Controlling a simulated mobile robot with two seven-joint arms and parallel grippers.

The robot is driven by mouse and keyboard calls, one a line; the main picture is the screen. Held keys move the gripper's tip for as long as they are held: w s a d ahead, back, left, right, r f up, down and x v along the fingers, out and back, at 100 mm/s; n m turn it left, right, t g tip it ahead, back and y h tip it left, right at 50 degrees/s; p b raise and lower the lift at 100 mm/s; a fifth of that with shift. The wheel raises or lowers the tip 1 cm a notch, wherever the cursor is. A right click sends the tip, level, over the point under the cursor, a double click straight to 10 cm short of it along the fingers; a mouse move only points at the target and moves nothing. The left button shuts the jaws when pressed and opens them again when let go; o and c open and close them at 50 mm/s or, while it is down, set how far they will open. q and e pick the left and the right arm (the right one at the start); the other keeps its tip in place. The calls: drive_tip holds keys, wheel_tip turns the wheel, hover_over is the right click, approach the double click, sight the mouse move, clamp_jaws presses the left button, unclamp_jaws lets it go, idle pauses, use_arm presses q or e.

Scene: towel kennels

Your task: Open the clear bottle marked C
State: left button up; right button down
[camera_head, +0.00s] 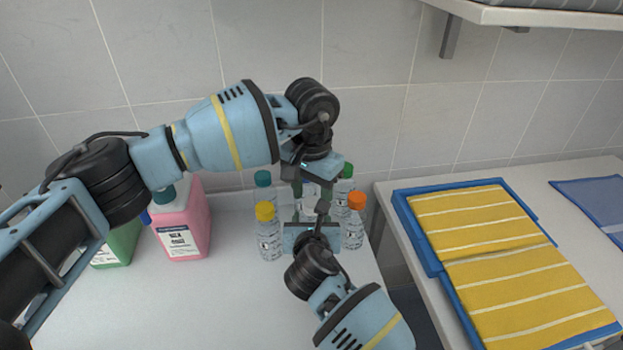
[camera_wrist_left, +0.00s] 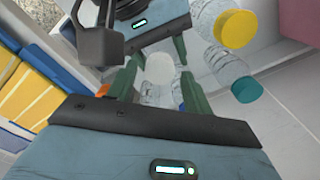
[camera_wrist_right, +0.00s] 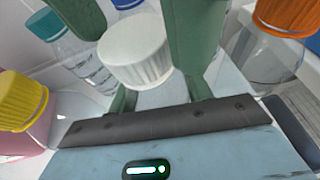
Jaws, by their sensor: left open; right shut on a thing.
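A clear bottle with a white ribbed cap (camera_wrist_right: 135,52) stands upright between my two grippers; its body is largely hidden and I cannot read a C mark. The cap also shows in the left wrist view (camera_wrist_left: 160,68). My right gripper (camera_head: 311,218) comes in from the front and is shut on this bottle, below the cap. My left gripper (camera_head: 311,192) points down from above and is open, with its green fingers on either side of the cap. A gap shows beside the cap in the left wrist view.
Close around stand clear bottles with yellow (camera_head: 265,211), teal (camera_head: 263,179), green (camera_head: 346,171) and orange (camera_head: 357,201) caps. A pink jug (camera_head: 184,222) and a green jug (camera_head: 121,244) stand left. Yellow striped towels (camera_head: 490,235) lie in a blue tray (camera_head: 419,233) on the right table.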

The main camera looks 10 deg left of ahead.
use_arm(q)
drive_tip(key=shift+f, duration=0.5)
